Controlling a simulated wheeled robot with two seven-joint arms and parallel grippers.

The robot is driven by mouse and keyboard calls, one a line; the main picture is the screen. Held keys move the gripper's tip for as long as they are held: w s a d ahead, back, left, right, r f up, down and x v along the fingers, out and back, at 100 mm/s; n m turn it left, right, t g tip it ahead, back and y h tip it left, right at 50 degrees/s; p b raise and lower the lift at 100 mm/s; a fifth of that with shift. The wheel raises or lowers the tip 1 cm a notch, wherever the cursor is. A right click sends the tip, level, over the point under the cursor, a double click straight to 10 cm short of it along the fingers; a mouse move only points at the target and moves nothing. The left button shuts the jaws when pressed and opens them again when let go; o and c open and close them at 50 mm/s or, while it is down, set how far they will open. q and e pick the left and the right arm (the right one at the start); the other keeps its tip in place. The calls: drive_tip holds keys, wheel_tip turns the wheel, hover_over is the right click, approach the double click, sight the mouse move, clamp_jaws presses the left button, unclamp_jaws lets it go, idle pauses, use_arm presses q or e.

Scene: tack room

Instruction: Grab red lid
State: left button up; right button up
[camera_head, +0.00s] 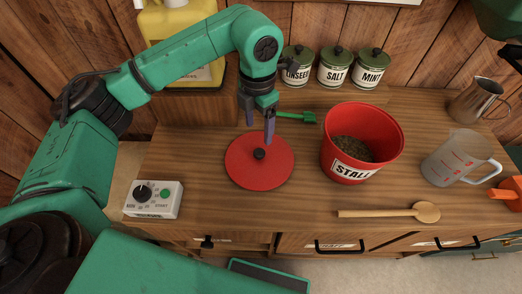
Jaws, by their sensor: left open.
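The red lid (252,174) is a round disc with a black knob (259,154) at its middle. It lies flat on the wooden counter, left of the red bucket. My left gripper (258,132) is open and points down above the lid's far part, close to the knob. Nothing shows between its fingers. Whether a fingertip touches the lid cannot be told. My right gripper cannot be made out; only a dark green part shows at the top right corner.
A red bucket (338,169) of feed stands right of the lid, with a green scoop (296,117) behind. Canisters (333,72) line the back. A wooden spoon (390,213), measuring jug (450,160) and metal pitcher (474,102) are right. A timer box (168,207) sits front left.

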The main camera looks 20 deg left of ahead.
sight(259, 152)
use_arm(q)
wheel_tip(259, 152, down, 4)
drive_tip(key=shift+r+p, duration=0.15)
drive_tip(key=shift+p, duration=0.3)
wheel_tip(259, 152, down, 6)
drive_tip(key=p, duration=0.2)
drive_tip(key=shift+w+r+p, duration=0.15)
drive_tip(key=shift+r+p, duration=0.05)
drive_tip(key=shift+p, duration=0.15)
drive_tip(key=shift+f, duration=0.4)
clamp_jaws()
use_arm(e)
wheel_tip(259, 152, up, 4)
drive_tip(key=shift+a, duration=0.1)
